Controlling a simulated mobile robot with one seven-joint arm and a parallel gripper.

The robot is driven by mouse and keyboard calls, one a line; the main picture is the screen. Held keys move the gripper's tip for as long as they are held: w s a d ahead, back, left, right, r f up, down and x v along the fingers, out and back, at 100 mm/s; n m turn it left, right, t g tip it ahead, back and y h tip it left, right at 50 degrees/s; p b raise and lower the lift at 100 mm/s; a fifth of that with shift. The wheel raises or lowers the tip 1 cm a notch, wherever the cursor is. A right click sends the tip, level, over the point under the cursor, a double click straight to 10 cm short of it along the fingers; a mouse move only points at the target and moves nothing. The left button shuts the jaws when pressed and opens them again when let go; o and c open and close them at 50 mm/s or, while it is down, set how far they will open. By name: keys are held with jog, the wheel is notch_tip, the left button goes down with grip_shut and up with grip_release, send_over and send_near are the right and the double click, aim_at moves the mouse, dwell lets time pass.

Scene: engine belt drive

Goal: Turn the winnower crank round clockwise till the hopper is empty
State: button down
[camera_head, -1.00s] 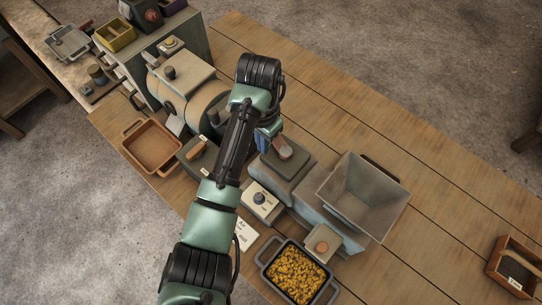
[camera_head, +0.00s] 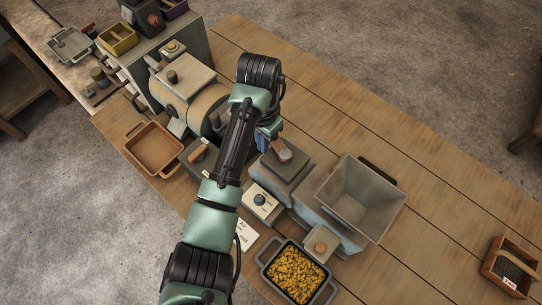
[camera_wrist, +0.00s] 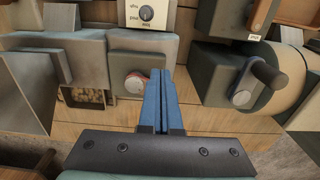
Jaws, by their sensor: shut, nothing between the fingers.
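The winnower is the grey-blue machine with a flared hopper (camera_head: 362,196) in the middle right of the head view. I see no grain inside the hopper. A box with a reddish-brown part (camera_head: 284,150) on it stands left of the hopper; the wrist view shows a round, red-edged knob (camera_wrist: 136,81) on a grey box. I cannot tell if this is the crank. My gripper (camera_wrist: 161,72) is shut and empty, its blue fingers close to the right of that knob; contact is unclear. In the head view my arm partly hides the gripper.
A grey tray of yellow grain (camera_head: 297,274) stands in front of the winnower, near a dial box (camera_head: 261,203). A drum machine (camera_head: 192,92) stands at left; its dark handle (camera_wrist: 269,72) shows in the wrist view. An orange tray (camera_head: 154,150) is empty. The bench behind is clear.

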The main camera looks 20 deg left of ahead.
notch_tip(320, 180, up, 6)
jog(key=p, duration=0.5)
dwell(0.4)
